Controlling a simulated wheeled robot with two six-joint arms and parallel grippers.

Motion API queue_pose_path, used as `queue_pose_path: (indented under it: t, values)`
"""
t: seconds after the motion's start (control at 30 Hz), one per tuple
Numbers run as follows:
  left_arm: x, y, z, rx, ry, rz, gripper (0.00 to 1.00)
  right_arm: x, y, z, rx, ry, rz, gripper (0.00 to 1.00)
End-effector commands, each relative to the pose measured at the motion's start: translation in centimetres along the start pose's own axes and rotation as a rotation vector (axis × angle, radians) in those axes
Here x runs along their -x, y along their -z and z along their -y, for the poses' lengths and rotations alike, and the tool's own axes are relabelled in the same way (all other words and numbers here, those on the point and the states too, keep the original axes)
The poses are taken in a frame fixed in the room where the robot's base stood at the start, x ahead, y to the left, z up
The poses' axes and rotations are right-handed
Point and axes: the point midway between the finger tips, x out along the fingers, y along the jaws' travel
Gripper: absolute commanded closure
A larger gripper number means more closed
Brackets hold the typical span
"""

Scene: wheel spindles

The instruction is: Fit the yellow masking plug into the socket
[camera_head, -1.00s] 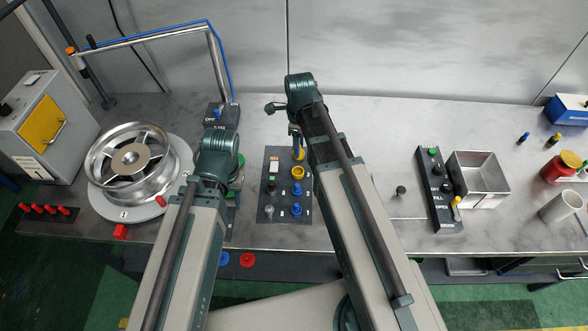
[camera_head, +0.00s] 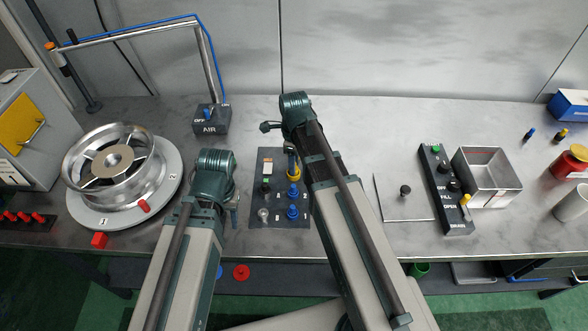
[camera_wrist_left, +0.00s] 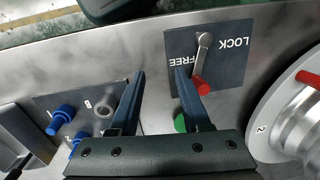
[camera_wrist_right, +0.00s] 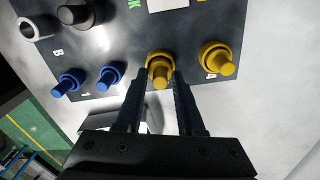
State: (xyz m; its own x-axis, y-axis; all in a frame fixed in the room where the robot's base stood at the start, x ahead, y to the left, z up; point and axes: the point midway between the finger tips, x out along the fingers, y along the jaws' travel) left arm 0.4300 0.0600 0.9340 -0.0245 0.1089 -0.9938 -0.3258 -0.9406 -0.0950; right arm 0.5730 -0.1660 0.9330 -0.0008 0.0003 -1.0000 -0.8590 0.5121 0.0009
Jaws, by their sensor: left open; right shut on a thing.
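In the right wrist view, two yellow plugs stand near the board's end. My right gripper (camera_wrist_right: 157,78) is shut on the yellow plug (camera_wrist_right: 160,68) nearer the blue ones; I cannot tell whether it is lifted. The other yellow plug (camera_wrist_right: 218,58) stands apart from the fingers. In the head view my right arm partly hides this end of the dark board (camera_head: 251,200). My left gripper (camera_wrist_left: 160,74) is open and empty, between the board and a LOCK/FREE plate (camera_wrist_left: 232,70). Which hole is the socket is unclear.
A red-handled lever (camera_wrist_left: 202,72) is close to my left fingers. A spoked wheel (camera_head: 113,160) stands left; a metal bin (camera_head: 488,180) stands right.

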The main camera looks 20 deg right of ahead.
Motion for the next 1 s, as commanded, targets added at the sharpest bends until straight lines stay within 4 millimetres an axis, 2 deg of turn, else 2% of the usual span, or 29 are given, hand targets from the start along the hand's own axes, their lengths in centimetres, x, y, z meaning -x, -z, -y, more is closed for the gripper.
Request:
queue_pose_path:
  t: [0.03,0.3,0.47,0.5,0.63,0.67,1.0]
  values:
    - [-0.93,0.05,-0.09,0.000,0.000,0.000,0.53,-0.94,0.00,0.00,0.000,0.000,0.000,1.00]
    - [-0.69,0.04,-0.07,0.000,0.000,0.000,0.53,-0.69,0.00,0.00,0.000,0.000,0.000,1.00]
    - [-1.19,0.07,-0.11,0.000,0.000,0.000,0.53,-1.20,0.00,0.00,0.000,0.000,0.000,1.00]
    - [-1.10,0.07,-0.11,0.000,0.000,0.000,0.53,-1.11,0.00,0.00,0.000,0.000,0.000,0.59]
    - [-1.04,0.06,-0.10,0.000,0.000,0.000,0.53,-1.04,0.00,0.00,0.000,0.000,0.000,0.35]
    - [-1.04,0.06,-0.10,0.000,0.000,0.000,0.53,-1.04,0.00,0.00,0.000,0.000,0.000,0.32]
    - [-0.90,0.05,-0.09,0.000,0.000,0.000,0.53,-0.91,0.00,0.00,0.000,0.000,0.000,0.32]
